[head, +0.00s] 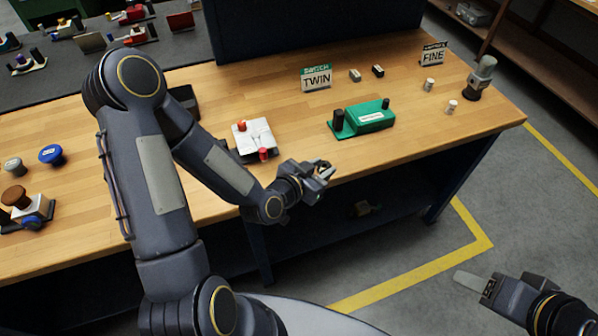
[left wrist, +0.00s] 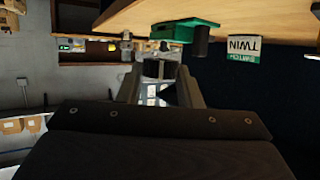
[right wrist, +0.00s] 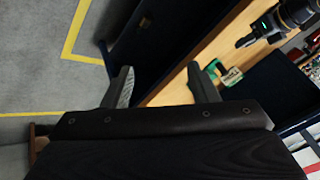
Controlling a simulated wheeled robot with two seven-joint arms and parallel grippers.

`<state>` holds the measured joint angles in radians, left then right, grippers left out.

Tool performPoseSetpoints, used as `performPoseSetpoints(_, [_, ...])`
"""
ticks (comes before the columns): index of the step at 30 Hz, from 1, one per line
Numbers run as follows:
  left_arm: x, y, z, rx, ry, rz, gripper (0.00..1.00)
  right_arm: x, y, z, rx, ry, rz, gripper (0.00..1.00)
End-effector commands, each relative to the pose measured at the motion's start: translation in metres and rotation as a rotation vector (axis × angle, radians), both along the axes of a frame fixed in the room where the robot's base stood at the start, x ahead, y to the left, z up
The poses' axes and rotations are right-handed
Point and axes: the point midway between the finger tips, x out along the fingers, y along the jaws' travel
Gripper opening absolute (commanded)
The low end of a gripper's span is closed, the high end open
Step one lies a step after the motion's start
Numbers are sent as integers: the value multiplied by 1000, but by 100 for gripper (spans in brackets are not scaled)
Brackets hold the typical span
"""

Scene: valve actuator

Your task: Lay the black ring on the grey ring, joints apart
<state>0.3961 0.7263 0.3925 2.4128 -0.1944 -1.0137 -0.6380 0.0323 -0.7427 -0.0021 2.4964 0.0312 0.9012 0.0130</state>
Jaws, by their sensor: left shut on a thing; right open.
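My left gripper (head: 322,172) is shut on a small dark curved thing, apparently the black ring (head: 321,163), just off the bench's front edge. In the left wrist view a dark shape (left wrist: 158,69) sits between its fingertips, too small to show a joint. I cannot pick out the grey ring for certain in any view. My right gripper (right wrist: 164,82) is open and empty, away from the bench, low at the right of the head view.
A white plate with red knobs (head: 258,135) lies left of my left gripper, and a green block with black posts (head: 365,118) lies right of it. Signs reading TWIN (head: 317,78) and FINE (head: 433,54) stand behind. A grey-topped valve part (head: 482,76) stands at the right corner.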

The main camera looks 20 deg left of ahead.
Motion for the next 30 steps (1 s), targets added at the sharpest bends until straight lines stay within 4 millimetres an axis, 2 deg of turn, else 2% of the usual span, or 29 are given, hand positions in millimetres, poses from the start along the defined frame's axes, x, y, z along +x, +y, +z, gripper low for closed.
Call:
performPoseSetpoints(3, [9,-26,21,4,-10,-124,10,0,0,0,0,0,0,54])
performPoseSetpoints(9, [17,-58,40,2,-3,-274,10,0,0,0,0,0,0,54])
performPoseSetpoints(14, [19,-69,47,3,0,-327,10,1,0,-1,-2,-1,1,58])
performPoseSetpoints(17, [19,-70,48,4,1,-335,10,10,-1,-4,-19,-15,7,58])
performPoseSetpoints(20, [19,-70,48,4,2,-336,10,31,-4,-10,-60,-54,23,58])
performPoseSetpoints(25, [19,-70,48,3,1,-335,10,84,-5,-30,-166,-175,91,58])
performPoseSetpoints(30, [19,-70,48,3,1,-334,10,132,8,-51,-253,-332,195,58])
